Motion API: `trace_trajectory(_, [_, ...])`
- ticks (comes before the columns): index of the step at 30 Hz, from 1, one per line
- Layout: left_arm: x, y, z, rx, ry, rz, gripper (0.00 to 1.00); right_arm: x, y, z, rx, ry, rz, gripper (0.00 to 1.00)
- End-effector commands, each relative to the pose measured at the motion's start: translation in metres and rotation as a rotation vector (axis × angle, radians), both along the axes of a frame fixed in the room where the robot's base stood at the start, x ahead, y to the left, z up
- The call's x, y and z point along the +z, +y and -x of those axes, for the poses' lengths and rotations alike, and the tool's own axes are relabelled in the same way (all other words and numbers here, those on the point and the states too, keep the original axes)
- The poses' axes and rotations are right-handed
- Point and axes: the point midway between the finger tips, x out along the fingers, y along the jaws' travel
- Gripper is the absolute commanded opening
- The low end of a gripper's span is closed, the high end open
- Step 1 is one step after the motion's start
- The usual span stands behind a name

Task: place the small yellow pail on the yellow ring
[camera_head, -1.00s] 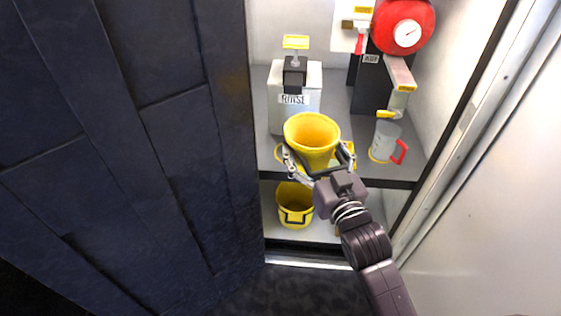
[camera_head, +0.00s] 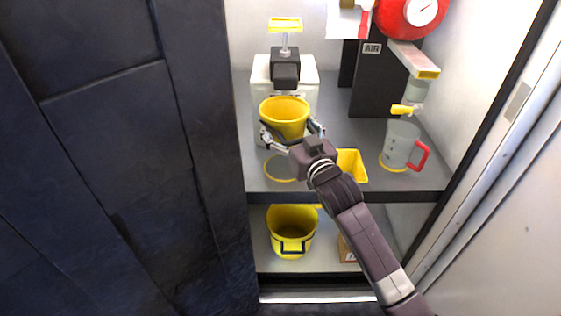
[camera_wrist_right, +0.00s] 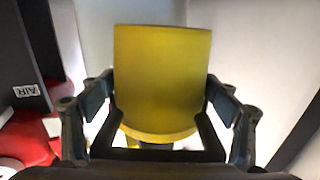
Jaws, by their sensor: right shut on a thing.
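The small yellow pail (camera_head: 284,118) is held upright in my right gripper (camera_head: 292,138), in front of the white rinse container. The pail fills the middle of the right wrist view (camera_wrist_right: 160,80), with the gripper's fingers (camera_wrist_right: 158,115) on both sides of it. The yellow ring (camera_head: 281,168) is on the upper shelf, below the pail in the head view and apart from it. My left gripper is not in view.
The white container (camera_head: 262,75) with a black pump stands behind the pail. A yellow tray (camera_head: 351,166) is right of the ring, then a clear jug (camera_head: 399,145) with a red handle. A larger yellow bucket (camera_head: 291,232) stands on the lower shelf.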

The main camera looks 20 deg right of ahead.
Motion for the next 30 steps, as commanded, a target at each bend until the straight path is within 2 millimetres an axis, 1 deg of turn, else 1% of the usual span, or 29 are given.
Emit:
trace_trajectory(1, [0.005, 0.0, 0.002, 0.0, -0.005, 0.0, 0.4, -0.01, 0.0, 0.0, 0.0, 0.003, -0.001, 0.55])
trace_trajectory(4, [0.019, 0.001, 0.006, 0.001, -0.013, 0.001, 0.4, -0.022, 0.0, 0.0, 0.0, 0.004, -0.001, 0.55])
trace_trajectory(5, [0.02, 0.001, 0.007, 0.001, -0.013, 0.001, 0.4, -0.028, 0.0, 0.0, 0.0, 0.005, 0.0, 0.55])
trace_trajectory(7, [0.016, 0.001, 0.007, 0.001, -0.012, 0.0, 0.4, -0.038, 0.0, 0.0, 0.0, 0.003, 0.0, 0.55])
trace_trajectory(11, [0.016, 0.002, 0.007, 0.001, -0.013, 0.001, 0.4, -0.048, 0.0, 0.001, 0.0, 0.002, -0.001, 0.55])
trace_trajectory(16, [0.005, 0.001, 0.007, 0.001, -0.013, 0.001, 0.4, -0.076, 0.0, 0.001, 0.0, 0.005, 0.0, 0.55])
trace_trajectory(19, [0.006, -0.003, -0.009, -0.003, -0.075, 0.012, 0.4, -0.089, 0.0, 0.001, 0.0, 0.003, -0.001, 0.55])
trace_trajectory(23, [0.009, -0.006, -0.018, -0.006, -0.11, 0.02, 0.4, -0.095, 0.0, 0.001, 0.001, 0.001, -0.001, 0.55])
trace_trajectory(30, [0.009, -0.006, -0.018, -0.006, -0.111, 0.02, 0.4, -0.094, 0.0, 0.001, 0.001, 0.001, 0.0, 0.55])
